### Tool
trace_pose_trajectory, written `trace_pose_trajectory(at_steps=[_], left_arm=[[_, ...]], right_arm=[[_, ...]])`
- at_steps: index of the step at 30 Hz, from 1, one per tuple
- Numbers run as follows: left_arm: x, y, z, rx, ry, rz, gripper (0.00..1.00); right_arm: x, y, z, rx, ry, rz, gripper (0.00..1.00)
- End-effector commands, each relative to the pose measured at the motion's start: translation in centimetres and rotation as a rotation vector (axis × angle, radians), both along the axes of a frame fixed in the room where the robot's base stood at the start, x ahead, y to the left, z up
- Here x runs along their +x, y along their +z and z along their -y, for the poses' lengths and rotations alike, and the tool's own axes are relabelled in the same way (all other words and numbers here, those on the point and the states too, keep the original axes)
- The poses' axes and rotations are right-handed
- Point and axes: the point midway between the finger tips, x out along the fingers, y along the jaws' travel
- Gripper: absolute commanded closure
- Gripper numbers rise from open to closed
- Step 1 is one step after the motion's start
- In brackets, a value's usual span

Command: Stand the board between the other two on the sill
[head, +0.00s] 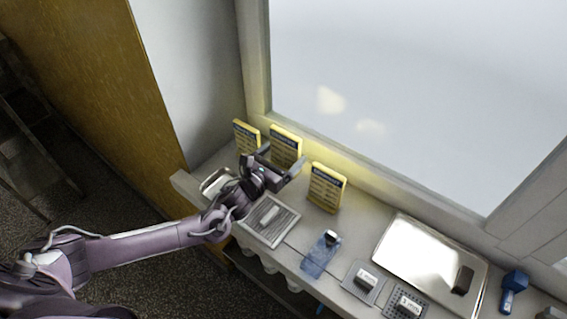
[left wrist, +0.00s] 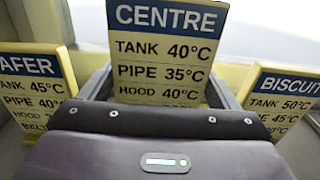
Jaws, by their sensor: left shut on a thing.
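Three yellow boards with blue headings are by the window. The CENTRE board (head: 286,143) is between the other two, and its face fills the middle of the left wrist view (left wrist: 165,50). My left gripper (head: 284,158) is shut on it, one finger at each side edge. The board looks upright; its lower edge is hidden behind my gripper, so I cannot tell whether it touches the sill (head: 300,232). The left board (head: 246,136), reading "AFER" (left wrist: 30,85), and the BISCUIT board (head: 327,187) stand apart from it, and BISCUIT also shows at right in the wrist view (left wrist: 282,100).
A grey ribbed mat (head: 286,226) lies below my gripper. To the right are a blue transparent sheet (head: 318,262), small plates with blocks, a shiny metal tray (head: 420,252) with a dark block, and a blue tool (head: 513,283). The window frame runs behind the boards.

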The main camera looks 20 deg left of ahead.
Motion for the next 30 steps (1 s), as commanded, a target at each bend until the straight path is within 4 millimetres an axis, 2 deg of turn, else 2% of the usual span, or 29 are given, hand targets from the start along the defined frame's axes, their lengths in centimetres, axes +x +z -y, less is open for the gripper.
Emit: trace_pose_trajectory(at_steps=[10,23,24,27,30], left_arm=[[0.0,-3.9,0.0,0.000,0.000,0.001,0.46],[0.0,-4.6,0.0,-0.001,-0.001,0.002,0.46],[0.0,-4.7,0.0,0.000,-0.001,0.000,0.14],[0.0,-4.6,0.0,0.000,-0.001,0.000,0.01],[0.0,-4.6,0.0,0.000,-0.001,0.000,0.00]], right_arm=[[0.0,0.2,-1.1,0.013,0.001,0.000,1.00],[-0.1,-0.2,-0.9,0.011,0.002,0.000,1.00],[-0.1,-0.1,-0.8,0.010,0.003,0.000,1.00],[-0.1,-0.1,-0.6,0.008,0.003,-0.001,1.00],[-0.1,-0.1,-0.5,0.006,0.003,0.000,1.00]])
